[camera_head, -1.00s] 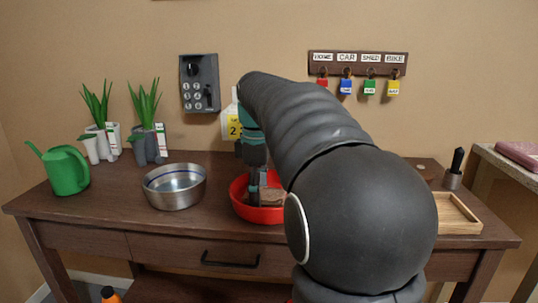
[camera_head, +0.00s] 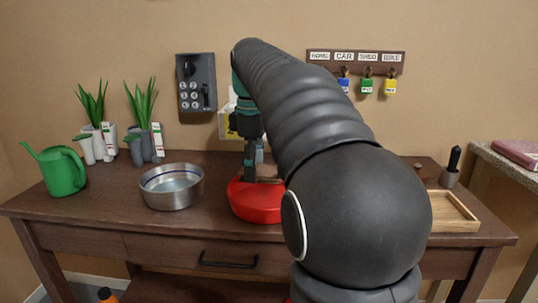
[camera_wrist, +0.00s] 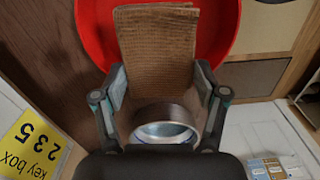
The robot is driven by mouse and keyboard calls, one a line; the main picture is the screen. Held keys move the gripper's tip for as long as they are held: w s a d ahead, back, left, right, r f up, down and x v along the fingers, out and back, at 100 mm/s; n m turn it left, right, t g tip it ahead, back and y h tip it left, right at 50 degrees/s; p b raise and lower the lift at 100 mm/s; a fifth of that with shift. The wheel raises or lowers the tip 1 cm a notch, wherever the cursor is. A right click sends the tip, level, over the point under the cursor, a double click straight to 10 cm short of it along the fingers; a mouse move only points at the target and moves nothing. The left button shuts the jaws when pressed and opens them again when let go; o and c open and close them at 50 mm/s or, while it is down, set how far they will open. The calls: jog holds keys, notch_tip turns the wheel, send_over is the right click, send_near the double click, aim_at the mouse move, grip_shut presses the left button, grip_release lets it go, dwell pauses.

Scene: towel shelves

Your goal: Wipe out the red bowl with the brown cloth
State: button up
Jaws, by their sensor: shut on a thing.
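The red bowl (camera_head: 258,205) stands on the brown table, partly behind my arm. Its outer side faces the head camera and it looks tilted away; its inside is mostly hidden there. The wrist view shows its red wall (camera_wrist: 92,28) around the brown cloth (camera_wrist: 157,48). My gripper (camera_head: 250,180) points down at the bowl's rim in the head view. Its fingers (camera_wrist: 160,88) are shut on the brown cloth, which extends over the bowl. I cannot tell exactly where the cloth touches the bowl.
A steel bowl (camera_head: 171,188) stands left of the red bowl. A green watering can (camera_head: 60,172) and potted plants are farther left. A wooden tray (camera_head: 452,212) lies at the right. A key rack (camera_head: 356,62) hangs on the wall. Table between the steel bowl and watering can is clear.

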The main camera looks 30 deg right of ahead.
jog(key=shift+w+d+r, duration=0.15)
jog(key=shift+d+r, duration=0.05)
jog(key=shift+r, duration=0.8)
jog(key=shift+a+r, duration=0.15)
jog(key=shift+a, duration=0.05)
jog(key=shift+d, duration=0.1)
